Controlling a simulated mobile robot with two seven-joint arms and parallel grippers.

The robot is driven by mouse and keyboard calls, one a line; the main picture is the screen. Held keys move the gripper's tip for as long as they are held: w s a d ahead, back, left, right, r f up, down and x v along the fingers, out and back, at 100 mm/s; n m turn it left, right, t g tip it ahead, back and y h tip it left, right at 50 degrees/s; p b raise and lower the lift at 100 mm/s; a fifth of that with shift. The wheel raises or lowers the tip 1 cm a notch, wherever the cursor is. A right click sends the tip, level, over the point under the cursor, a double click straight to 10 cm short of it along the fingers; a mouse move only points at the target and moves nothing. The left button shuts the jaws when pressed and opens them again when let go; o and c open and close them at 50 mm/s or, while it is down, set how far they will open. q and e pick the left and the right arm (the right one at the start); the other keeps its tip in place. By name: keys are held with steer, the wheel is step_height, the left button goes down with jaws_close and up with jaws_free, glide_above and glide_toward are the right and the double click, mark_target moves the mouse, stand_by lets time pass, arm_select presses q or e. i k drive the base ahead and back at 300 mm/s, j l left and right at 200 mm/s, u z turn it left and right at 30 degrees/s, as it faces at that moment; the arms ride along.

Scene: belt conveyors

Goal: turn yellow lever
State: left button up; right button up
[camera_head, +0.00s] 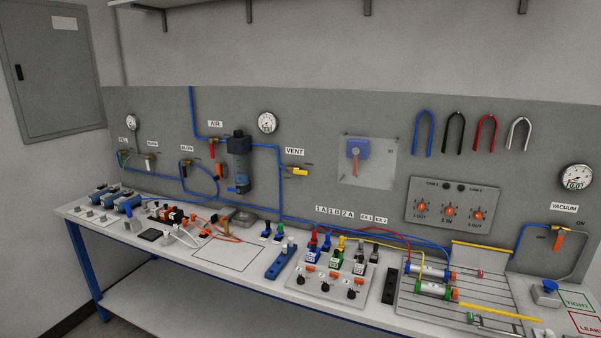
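A small yellow lever (300,171) sits on a brass valve on the grey back panel, just below the VENT label (294,152). Its handle points to the right, roughly level. The valve body joins the blue air line at its left. Neither of my grippers shows in the head view, so the lever stands clear with nothing touching it.
A bench (180,248) runs below the panel, crowded with cylinders, switches and hoses. A dark blue filter unit (239,160) hangs left of the lever. The panel around the lever is open.

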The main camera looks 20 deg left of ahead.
mark_target(291, 170)
steer(key=i+j+u, duration=0.15)
steer(key=j, duration=0.2)
steer(key=i+j+u, duration=0.15)
steer(key=j, duration=0.15)
steer(key=i+j+u, duration=0.2)
steer(key=j, duration=0.15)
steer(key=i+j, duration=0.15)
steer(key=j, duration=0.25)
steer(key=i+j, duration=0.1)
steer(key=j, duration=0.25)
steer(key=i+j, duration=0.15)
steer(key=j, duration=0.25)
